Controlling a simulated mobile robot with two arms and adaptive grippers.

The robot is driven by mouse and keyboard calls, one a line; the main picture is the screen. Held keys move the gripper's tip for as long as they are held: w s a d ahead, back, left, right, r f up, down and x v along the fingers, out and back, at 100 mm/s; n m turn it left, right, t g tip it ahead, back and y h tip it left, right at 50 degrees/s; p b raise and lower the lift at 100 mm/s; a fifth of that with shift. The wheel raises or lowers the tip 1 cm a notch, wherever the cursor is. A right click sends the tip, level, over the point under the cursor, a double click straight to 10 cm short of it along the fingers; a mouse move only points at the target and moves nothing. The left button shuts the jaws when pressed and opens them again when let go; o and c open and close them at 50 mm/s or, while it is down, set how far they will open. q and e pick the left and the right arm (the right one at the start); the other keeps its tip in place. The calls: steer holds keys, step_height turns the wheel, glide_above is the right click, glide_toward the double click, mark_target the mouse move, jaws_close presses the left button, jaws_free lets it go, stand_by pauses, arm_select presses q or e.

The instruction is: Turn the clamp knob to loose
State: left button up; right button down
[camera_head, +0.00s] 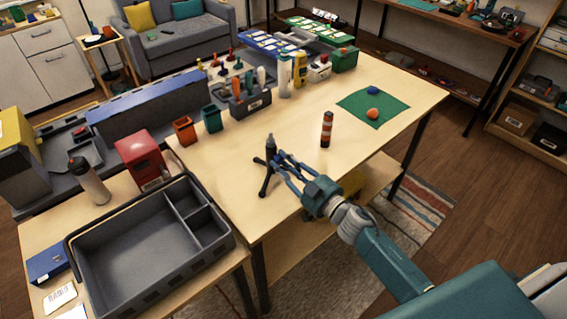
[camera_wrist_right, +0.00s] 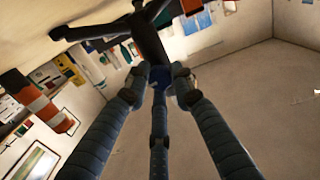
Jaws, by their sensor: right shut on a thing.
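A small black tripod stand (camera_head: 270,168) with splayed legs stands upright on the wooden table near its front edge. Its dark post and legs also fill the top of the right wrist view (camera_wrist_right: 147,35). The blue clamp knob (camera_wrist_right: 160,76) sits on the post between the fingertips. My right gripper (camera_head: 280,164) reaches in from the lower right, with its blue fingers closed around the knob; in the wrist view its fingertips (camera_wrist_right: 160,88) hide most of the knob. The knob's turn angle cannot be told. My left gripper is not in view.
A green mat (camera_head: 390,104) with a blue and an orange lump lies farther right. A large grey tray (camera_head: 125,257) is at lower left. The table around the tripod is clear.

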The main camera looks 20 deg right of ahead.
steer(key=shift+s+f+n, duration=0.2)
steer(key=shift+f+n, duration=0.35)
steer(key=shift+n, duration=1.15)
steer(key=n+b, duration=0.1)
steer(key=n, duration=0.4)
steer(key=shift+b, duration=0.3)
steer(key=n, duration=0.2)
steer(key=n+b, duration=0.1)
steer(key=n, duration=0.2)
steer(key=shift+w+d+r+n+b, duration=0.1)
steer(key=shift+d+r+n+b, duration=0.05)
steer(key=shift+n+b, duration=0.15)
steer(key=shift+r+n, duration=0.1)
steer(key=shift+n, duration=0.9)
steer(key=shift+d+r+n+b, duration=0.1)
steer(key=shift+r+n+b, duration=0.1)
steer(key=shift+n+b, duration=0.35)
steer(key=shift+w, duration=0.1)
steer(key=c, duration=1.5)
jaws_free()
steer(key=shift+r, duration=0.1)
steer(key=shift+o, duration=0.2)
